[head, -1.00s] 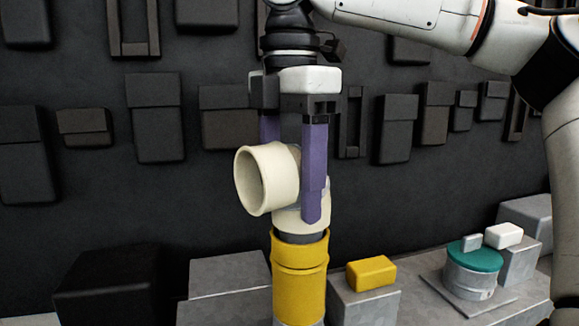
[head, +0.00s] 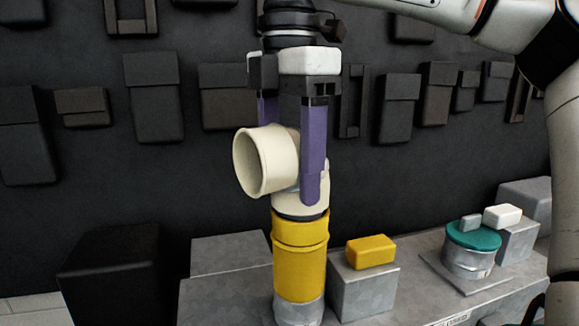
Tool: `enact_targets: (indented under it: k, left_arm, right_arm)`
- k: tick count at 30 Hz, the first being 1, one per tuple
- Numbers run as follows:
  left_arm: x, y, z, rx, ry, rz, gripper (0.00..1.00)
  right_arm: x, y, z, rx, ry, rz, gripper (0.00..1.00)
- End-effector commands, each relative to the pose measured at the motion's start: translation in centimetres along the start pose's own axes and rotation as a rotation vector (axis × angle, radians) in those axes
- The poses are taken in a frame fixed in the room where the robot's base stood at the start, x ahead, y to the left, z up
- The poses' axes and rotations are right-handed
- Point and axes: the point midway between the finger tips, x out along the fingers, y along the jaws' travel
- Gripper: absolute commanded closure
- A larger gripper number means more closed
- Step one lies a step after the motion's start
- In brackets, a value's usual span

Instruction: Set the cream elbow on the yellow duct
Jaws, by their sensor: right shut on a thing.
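The cream elbow (head: 265,160) is in the middle of the head view, its wide round mouth facing left and its lower end pointing down. My right gripper (head: 295,185) comes from above with purple fingers and is shut on the elbow. The yellow duct (head: 299,262) stands upright directly below, with a grey metal foot. A dark band shows between the elbow's lower end and the duct's top rim. I cannot tell whether the elbow rests on the duct or is just inside its rim. My left gripper is not in view.
A grey block with a yellow piece (head: 371,251) on it stands right of the duct. Further right is a teal-topped can (head: 472,250) beside a white piece (head: 502,215). A black box (head: 110,272) stands at the left. Dark boxes line the wall behind.

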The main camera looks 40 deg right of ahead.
Motion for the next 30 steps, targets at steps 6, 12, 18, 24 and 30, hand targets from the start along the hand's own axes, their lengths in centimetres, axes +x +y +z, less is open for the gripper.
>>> enact_targets:
  k: [6,12,18,24,30]
  left_arm:
    - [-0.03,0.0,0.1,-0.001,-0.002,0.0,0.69]
    - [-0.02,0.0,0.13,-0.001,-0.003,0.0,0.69]
    - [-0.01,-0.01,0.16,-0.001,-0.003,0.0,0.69]
    - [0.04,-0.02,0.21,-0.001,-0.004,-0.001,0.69]
    - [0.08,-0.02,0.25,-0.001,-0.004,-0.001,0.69]
  right_arm:
    - [-0.04,0.0,-0.01,0.0,0.0,0.001,0.67]
    - [-0.04,0.0,-0.01,0.0,0.0,0.001,0.67]
    - [0.06,0.0,0.0,0.0,0.0,0.001,0.67]
    - [0.44,0.0,-0.01,0.0,0.0,0.0,0.67]
    - [0.84,0.02,0.0,0.0,0.0,0.001,0.67]
